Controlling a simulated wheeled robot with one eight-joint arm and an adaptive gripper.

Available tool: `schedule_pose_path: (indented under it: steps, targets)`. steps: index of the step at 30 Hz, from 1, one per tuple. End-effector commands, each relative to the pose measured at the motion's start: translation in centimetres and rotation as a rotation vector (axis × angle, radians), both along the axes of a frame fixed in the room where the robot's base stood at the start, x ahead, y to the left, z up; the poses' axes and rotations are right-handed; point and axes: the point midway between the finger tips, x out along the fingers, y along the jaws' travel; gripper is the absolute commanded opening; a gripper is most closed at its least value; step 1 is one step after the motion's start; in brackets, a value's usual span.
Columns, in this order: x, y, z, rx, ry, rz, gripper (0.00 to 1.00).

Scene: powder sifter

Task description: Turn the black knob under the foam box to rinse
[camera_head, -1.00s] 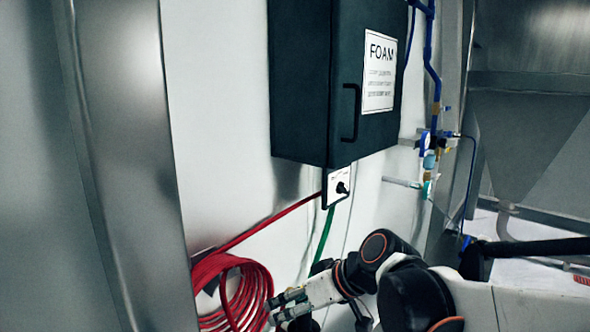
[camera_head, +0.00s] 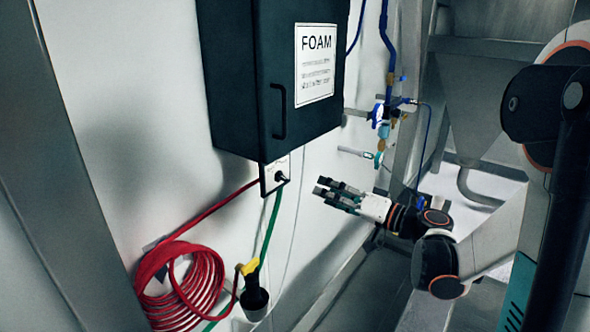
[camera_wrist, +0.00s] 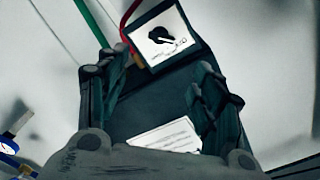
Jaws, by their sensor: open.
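The black knob (camera_head: 279,177) sits on a small white panel (camera_head: 268,187) below the dark foam box (camera_head: 236,112) on the wall. In the wrist view the knob (camera_wrist: 160,36) shows on its panel (camera_wrist: 181,48), beyond and between my fingers, with a light pointer mark. The lettering on the panel is too small to read. My gripper (camera_head: 325,189) is open and empty, to the right of the knob and slightly lower in the head view, apart from it. It also shows in the wrist view (camera_wrist: 160,90). The foam box's lower part (camera_wrist: 150,100) fills the middle there.
A coiled red hose (camera_head: 185,285) hangs on the wall at the lower left. A green hose (camera_head: 270,225) runs down from the panel toward a yellow and black nozzle (camera_head: 252,285). Blue pipes with valves (camera_head: 381,115) stand to the right. Open space lies between my gripper and the panel.

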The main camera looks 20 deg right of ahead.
Motion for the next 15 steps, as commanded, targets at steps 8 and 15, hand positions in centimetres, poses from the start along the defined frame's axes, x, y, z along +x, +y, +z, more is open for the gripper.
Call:
schedule_pose_path:
  steps: [8,15]
  targets:
    - [3.4,2.8,0.0,-0.001,0.001,0.007,0.60]
    - [7.2,5.5,0.0,-0.002,0.001,0.006,0.60]
